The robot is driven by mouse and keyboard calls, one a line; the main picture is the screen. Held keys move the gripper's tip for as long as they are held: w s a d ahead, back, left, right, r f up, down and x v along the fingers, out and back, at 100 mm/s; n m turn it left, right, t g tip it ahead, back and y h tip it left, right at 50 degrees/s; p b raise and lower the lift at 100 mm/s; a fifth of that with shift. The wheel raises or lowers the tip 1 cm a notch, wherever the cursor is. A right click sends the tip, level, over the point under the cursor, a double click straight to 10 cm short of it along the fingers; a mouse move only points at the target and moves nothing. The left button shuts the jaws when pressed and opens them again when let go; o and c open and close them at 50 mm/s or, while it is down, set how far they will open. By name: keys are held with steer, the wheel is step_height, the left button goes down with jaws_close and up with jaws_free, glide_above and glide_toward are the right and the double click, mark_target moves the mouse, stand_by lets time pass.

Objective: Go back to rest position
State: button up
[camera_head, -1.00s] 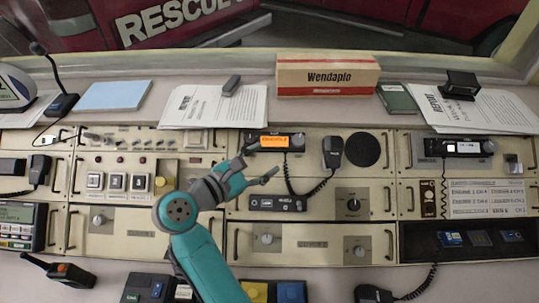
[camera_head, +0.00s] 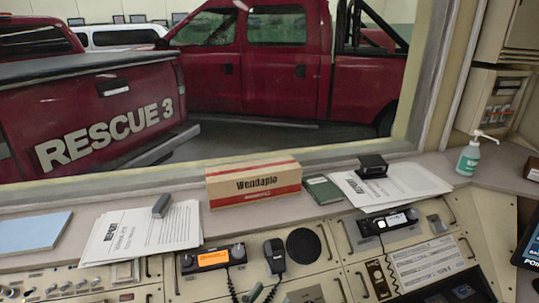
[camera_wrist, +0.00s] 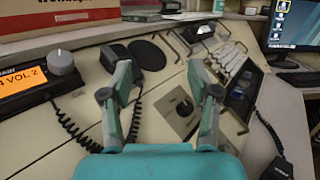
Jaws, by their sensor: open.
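My gripper (camera_wrist: 166,92) shows in the wrist view with its two teal and grey fingers spread apart and nothing between them. It is over the sloped console (camera_wrist: 165,75), with a black knob panel (camera_wrist: 183,106) beyond the gap between the fingers. The radio with the orange display (camera_wrist: 35,85) is to its left, and the black handheld microphone (camera_wrist: 147,54) is just beyond the left finger. In the head view the same radio (camera_head: 212,258) and microphone (camera_head: 275,256) sit low in the picture. Most of my arm is out of that view.
A Wendaplo box (camera_head: 254,183), a green book (camera_head: 323,190), papers (camera_head: 145,228) and a blue folder (camera_head: 33,231) lie on the ledge behind the console. A sanitizer bottle (camera_head: 468,158) stands at the right. Coiled cords (camera_wrist: 80,130) hang near my fingers. A monitor (camera_wrist: 292,22) is at the far right.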

steer(key=s+d+f+n+t+y, duration=0.2)
steer(key=s+d+n+t+y, duration=0.35)
steer(key=s+d+n, duration=1.15)
steer(key=s+d+f+n+g+y, duration=0.1)
steer(key=s+f+n+g+y, duration=0.1)
steer(key=s+n, duration=0.8)
steer(key=s+d+f+n+g+y, duration=0.1)
steer(key=s+f+n+g+y, duration=0.2)
steer(key=s+n, duration=0.6)
step_height(320, 180, down, 3)
steer(key=n+g, duration=0.2)
steer(key=n, duration=0.4)
steer(key=shift+s+f, duration=0.2)
steer(key=shift+s, duration=0.2)
